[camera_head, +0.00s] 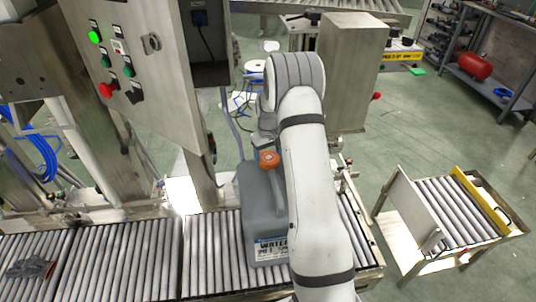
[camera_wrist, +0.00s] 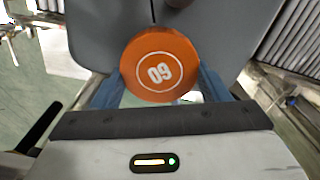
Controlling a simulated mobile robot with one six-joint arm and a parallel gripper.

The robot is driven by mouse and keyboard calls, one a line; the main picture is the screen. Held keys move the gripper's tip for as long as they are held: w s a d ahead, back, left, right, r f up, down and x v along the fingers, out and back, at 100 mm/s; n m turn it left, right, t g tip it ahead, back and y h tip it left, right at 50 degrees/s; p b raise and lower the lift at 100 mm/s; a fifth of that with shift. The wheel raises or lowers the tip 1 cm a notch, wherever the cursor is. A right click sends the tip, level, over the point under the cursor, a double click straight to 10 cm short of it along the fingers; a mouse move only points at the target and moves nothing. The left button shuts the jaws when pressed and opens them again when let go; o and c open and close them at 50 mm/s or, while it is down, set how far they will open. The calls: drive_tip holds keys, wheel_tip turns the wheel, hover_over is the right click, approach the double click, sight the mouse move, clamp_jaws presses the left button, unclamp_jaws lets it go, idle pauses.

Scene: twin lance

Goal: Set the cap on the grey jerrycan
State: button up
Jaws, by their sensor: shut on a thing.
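The grey jerrycan (camera_head: 262,205) stands upright on the roller conveyor, partly hidden behind my arm in the head view. Its grey top also shows in the wrist view (camera_wrist: 90,40). The orange cap (camera_head: 269,159), marked 09 in the wrist view (camera_wrist: 160,66), is at the top of the jerrycan. My gripper (camera_wrist: 160,90) is shut on the cap, with a blue finger on each side of it. In the head view the gripper is mostly hidden behind my arm. I cannot tell whether the cap is seated on the neck or just above it.
The roller conveyor (camera_head: 120,265) runs across the front, with a dark crumpled thing (camera_head: 30,268) at its left end. A steel control cabinet (camera_head: 135,50) stands close behind, left of the jerrycan. A small roller cart (camera_head: 450,210) stands at the right, with open floor around it.

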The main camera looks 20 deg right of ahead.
drive_tip(key=shift+f, duration=0.4)
drive_tip(key=o, duration=1)
wheel_tip(320, 180, up, 8)
drive_tip(key=shift+r+b, duration=0.1)
drive_tip(key=shift+b, duration=0.2)
drive_tip(key=s+a+r+t+p, duration=0.1)
drive_tip(key=s+a+r, duration=0.3)
drive_tip(key=s+r, duration=0.35)
drive_tip(key=s+a+r, duration=0.3)
drive_tip(key=s+r, duration=0.3)
drive_tip(key=r, duration=0.2)
drive_tip(key=shift+m+t, duration=0.7)
drive_tip(key=shift+t, duration=0.1)
drive_tip(key=s+a+r, duration=0.1)
drive_tip(key=s, duration=0.6)
drive_tip(key=s+a+r+p, duration=0.1)
drive_tip(key=s+a, duration=0.1)
drive_tip(key=s, duration=0.5)
drive_tip(key=s+a+r, duration=0.1)
drive_tip(key=s+a, duration=0.1)
drive_tip(key=s, duration=0.5)
drive_tip(key=shift+s+a, duration=0.25)
